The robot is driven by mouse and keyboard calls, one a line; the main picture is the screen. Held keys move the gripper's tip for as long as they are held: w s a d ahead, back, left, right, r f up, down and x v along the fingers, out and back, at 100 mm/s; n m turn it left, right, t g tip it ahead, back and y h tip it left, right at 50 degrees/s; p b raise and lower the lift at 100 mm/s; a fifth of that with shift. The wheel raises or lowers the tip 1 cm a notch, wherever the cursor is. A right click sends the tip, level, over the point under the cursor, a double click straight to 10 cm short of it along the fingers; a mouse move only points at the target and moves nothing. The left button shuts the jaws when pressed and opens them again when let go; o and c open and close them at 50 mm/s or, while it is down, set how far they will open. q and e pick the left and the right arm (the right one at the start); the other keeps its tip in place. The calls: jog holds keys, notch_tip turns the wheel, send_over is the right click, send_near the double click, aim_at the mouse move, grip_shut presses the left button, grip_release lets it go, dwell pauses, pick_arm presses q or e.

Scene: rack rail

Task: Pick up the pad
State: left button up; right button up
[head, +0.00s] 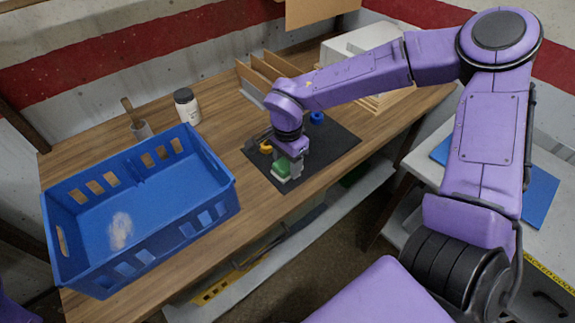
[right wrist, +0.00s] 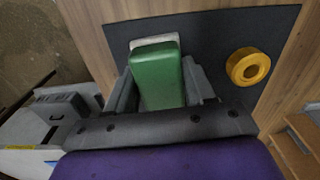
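The pad (head: 282,172), green with a whitish layer below, is at the front edge of the dark mat (head: 335,144) in the head view. In the right wrist view the pad (right wrist: 158,75) is large, between the fingers. My right gripper (head: 290,166) points down over the pad. Its grey fingers (right wrist: 160,88) flank the pad closely on both sides. I cannot tell whether they press on it, or whether the pad is clear of the mat. My left gripper is not in view.
A yellow ring (right wrist: 248,67) and a blue ring (head: 316,117) are on the mat. A blue crate (head: 215,205) stands at left, with a white jar (head: 187,106) and a cup (head: 141,130) behind it. A wooden rack (head: 265,75) is at the back. Bare wood lies between crate and mat.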

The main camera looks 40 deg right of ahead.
aim_at(287, 161)
jog(key=shift+c, duration=1)
jog(key=shift+r, duration=0.3)
notch_tip(287, 161, up, 3)
jog(key=shift+f, duration=0.15)
jog(key=s+a+r+b, duration=0.1)
jog(key=s+a+r, duration=0.5)
jog(key=s+r, duration=0.3)
jog(key=s, duration=0.3)
jog(key=shift+s+a+r, duration=0.25)
jog(key=shift+a+r, duration=0.05)
jog(key=shift+r, duration=0.05)
